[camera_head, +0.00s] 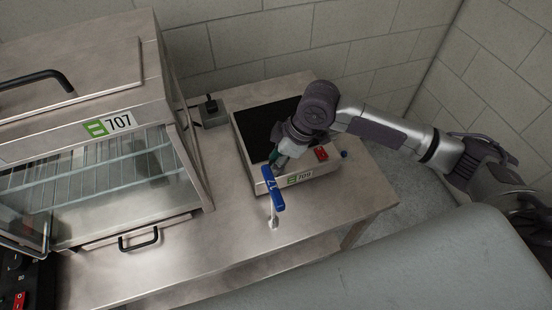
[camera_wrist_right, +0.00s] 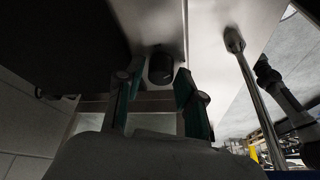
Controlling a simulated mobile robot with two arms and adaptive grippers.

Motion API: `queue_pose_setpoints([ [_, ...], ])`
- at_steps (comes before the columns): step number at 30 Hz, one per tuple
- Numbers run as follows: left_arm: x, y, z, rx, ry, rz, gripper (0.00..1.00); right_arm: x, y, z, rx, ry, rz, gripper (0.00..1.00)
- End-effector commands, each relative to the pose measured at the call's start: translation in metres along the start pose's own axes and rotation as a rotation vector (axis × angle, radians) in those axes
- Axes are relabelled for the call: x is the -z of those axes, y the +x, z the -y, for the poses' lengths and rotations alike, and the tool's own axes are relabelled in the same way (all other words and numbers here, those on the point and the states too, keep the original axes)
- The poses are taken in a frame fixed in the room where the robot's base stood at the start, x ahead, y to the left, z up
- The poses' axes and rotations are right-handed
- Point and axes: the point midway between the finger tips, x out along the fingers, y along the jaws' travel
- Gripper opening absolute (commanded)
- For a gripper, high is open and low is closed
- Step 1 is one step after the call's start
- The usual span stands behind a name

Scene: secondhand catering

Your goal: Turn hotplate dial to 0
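The hotplate (camera_head: 302,173), labelled 709, sits on the steel table with its dark top plate (camera_head: 262,122) facing up. My right gripper (camera_head: 278,158) is at its front edge, pointing down. In the right wrist view, the dark round dial (camera_wrist_right: 161,67) is on the hotplate's front, just ahead of and between the two teal-padded fingers of my right gripper (camera_wrist_right: 156,82). The fingers are apart, with gaps beside the dial; contact is not visible. The dial's marking cannot be read, and my gripper hides it in the head view. My left gripper is not in view.
A blue-handled fitting (camera_head: 272,186) on a metal post stands close in front of the hotplate. A red switch (camera_head: 321,154) is on the hotplate's front. A glass-fronted cabinet (camera_head: 110,125), labelled 707, stands left. A socket box (camera_head: 210,113) is behind.

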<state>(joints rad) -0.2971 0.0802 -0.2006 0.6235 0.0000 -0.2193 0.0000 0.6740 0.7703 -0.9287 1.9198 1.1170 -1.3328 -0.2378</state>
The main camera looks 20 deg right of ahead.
Motion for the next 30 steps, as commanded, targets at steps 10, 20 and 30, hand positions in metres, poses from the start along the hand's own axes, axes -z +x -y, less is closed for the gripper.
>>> queue_pose_setpoints([
  [10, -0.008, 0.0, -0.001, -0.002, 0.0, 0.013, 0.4, 0.0, 0.0, 0.0, 0.0, 0.0, 0.0, 0.01],
  [20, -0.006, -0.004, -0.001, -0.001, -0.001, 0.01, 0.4, 0.001, -0.002, 0.0, 0.013, -0.029, 0.001, 0.0],
  [30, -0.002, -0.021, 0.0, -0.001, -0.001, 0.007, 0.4, 0.002, -0.003, -0.001, 0.095, -0.222, 0.009, 0.0],
])
